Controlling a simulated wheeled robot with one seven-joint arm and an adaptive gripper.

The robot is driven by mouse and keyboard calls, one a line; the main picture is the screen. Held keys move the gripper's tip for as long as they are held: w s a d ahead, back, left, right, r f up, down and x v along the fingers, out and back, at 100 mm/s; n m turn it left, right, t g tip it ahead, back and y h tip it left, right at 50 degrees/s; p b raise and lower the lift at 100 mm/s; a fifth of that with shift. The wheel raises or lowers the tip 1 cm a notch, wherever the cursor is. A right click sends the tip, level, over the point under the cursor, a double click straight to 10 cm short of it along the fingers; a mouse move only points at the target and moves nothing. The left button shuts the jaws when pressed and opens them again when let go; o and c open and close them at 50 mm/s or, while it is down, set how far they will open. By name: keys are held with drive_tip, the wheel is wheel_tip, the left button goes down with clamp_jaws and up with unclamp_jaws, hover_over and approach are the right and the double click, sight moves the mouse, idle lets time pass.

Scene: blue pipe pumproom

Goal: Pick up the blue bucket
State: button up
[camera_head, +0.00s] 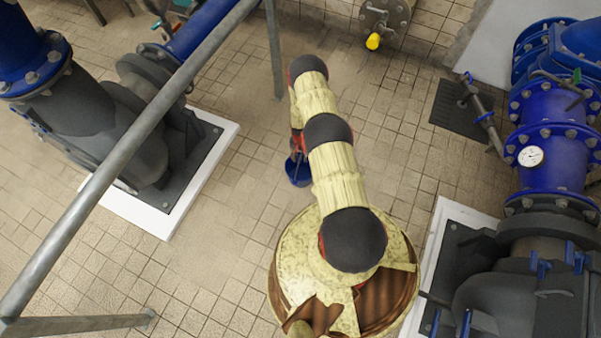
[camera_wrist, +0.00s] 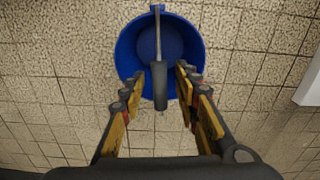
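The blue bucket (camera_wrist: 188,38) stands on the tiled floor, seen from above in the wrist view. Its handle has a dark grey grip (camera_wrist: 160,86) and crosses the bucket's opening. My gripper (camera_wrist: 160,74) is open above the bucket. One finger is left of the grip and the other is right of it, with gaps on both sides. In the head view the bucket (camera_head: 299,172) shows partly beside my arm, and my gripper is mostly hidden there by the arm.
A grey railing (camera_head: 140,128) crosses the left side. Blue pipes and a dark pump on a white plinth (camera_head: 200,180) stand left. More blue pipework (camera_head: 548,178) with a gauge stands right. The tiled floor around the bucket is clear.

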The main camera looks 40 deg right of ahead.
drive_tip(key=shift+c, duration=1.2)
clamp_jaws()
